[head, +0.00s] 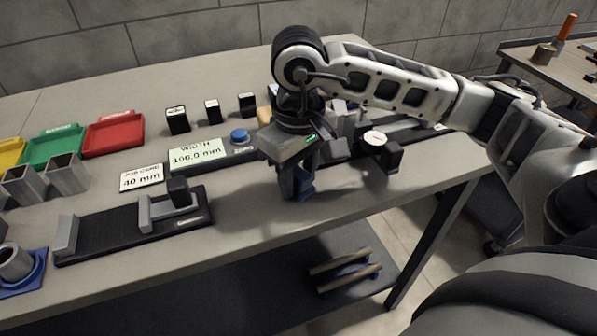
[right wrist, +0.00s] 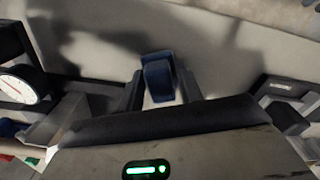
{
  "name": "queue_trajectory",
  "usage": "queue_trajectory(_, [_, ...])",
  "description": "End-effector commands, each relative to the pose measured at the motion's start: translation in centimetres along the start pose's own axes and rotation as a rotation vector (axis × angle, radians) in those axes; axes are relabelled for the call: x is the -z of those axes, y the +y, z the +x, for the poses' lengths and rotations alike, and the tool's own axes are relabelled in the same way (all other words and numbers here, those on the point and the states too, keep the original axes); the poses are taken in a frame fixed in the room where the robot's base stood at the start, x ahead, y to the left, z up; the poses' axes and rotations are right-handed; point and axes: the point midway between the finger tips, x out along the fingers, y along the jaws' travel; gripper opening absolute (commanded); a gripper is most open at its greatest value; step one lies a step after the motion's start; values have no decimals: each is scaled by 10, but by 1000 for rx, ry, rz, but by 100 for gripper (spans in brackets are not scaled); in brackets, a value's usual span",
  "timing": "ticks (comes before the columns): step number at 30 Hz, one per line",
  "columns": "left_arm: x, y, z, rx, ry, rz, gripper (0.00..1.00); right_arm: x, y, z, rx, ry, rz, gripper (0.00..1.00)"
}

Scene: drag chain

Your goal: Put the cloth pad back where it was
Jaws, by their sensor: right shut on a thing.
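A small blue block-like piece, which looks like the cloth pad (right wrist: 158,77), sits between the two dark fingers of my right gripper (right wrist: 160,98) in the right wrist view. In the head view my right gripper (head: 297,188) points down near the front edge of the table, and a bit of the blue pad (head: 306,187) shows beside its fingers. The gripper is shut on the pad. I cannot tell whether the pad touches the table top. My left gripper is not in view.
The table (head: 250,215) is bare around the gripper's front. A width display (head: 198,154) with a blue button (head: 240,136) stands to its left, a black slide fixture (head: 135,225) further left. A dial gauge (head: 376,139) stands right. Red (head: 114,133) and green (head: 53,146) trays lie far left.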

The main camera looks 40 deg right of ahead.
Motion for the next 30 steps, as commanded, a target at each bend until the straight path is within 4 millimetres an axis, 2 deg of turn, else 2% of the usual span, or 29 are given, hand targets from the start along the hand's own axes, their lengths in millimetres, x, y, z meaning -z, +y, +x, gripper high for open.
queue_trajectory(1, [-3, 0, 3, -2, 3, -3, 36, 0, 0, 4, 0, 1, 0, 17])
queue_trajectory(2, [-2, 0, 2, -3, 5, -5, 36, 0, 0, 4, 0, 0, 0, 38])
queue_trajectory(4, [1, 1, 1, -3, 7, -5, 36, 0, 0, 2, 0, 0, 0, 57])
queue_trajectory(12, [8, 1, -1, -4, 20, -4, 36, 0, 0, 1, 0, 0, 0, 57])
queue_trajectory(16, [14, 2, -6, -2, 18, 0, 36, 0, 0, -6, 0, 0, 0, 57])
queue_trajectory(17, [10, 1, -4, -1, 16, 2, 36, 1, 0, -7, 1, 3, 0, 57])
queue_trajectory(20, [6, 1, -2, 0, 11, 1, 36, 1, 0, -24, 1, 6, -2, 57])
queue_trajectory(25, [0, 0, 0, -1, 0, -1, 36, 1, 0, -63, 1, 7, -2, 57])
queue_trajectory(30, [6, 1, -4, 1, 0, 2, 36, 1, 0, -100, -2, 6, 0, 57])
